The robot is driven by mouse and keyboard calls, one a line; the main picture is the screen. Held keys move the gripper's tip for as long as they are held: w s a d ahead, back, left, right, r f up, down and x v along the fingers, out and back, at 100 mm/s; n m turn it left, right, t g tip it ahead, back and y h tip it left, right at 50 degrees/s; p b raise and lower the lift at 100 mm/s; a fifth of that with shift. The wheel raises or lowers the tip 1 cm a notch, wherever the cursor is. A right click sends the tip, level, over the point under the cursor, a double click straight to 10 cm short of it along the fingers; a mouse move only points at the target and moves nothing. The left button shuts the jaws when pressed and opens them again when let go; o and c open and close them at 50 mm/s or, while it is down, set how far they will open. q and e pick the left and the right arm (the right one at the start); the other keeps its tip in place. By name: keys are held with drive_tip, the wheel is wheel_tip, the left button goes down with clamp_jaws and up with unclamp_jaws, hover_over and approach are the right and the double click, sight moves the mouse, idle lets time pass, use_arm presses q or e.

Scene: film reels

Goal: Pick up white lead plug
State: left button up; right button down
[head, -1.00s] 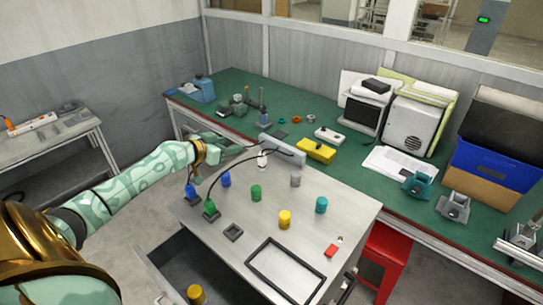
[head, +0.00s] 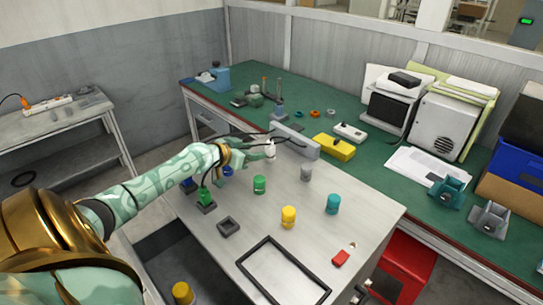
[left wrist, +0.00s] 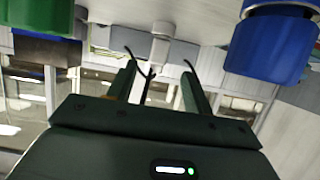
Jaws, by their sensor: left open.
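The white lead plug (head: 271,149) stands near the far edge of the grey table (head: 330,245), beside a black cable. In the left wrist view the white plug (left wrist: 161,48) shows just beyond and between two dark fingers. My left gripper (head: 259,150) reaches over the table from the left at the plug. In the left wrist view its fingers (left wrist: 160,80) are apart with a gap between them. I cannot tell whether either finger touches the plug. My right gripper is not in view.
A green plug (head: 206,196) and a blue one (head: 188,185) stand below my left arm. Green (head: 259,184), yellow (head: 289,215), grey (head: 306,173) and teal (head: 333,204) cylinders stand on the table. A grey bar (head: 298,141) lies behind the plug. A black frame (head: 243,262) lies in front.

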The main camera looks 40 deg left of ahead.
sight(267, 149)
use_arm(q)
drive_tip(key=b+x, duration=0.1)
drive_tip(key=x, duration=0.5)
drive_tip(key=shift+w, duration=0.25)
drive_tip(key=shift+s, duration=0.1)
drive_tip(key=shift+c, duration=0.9)
drive_tip(key=c, duration=0.9)
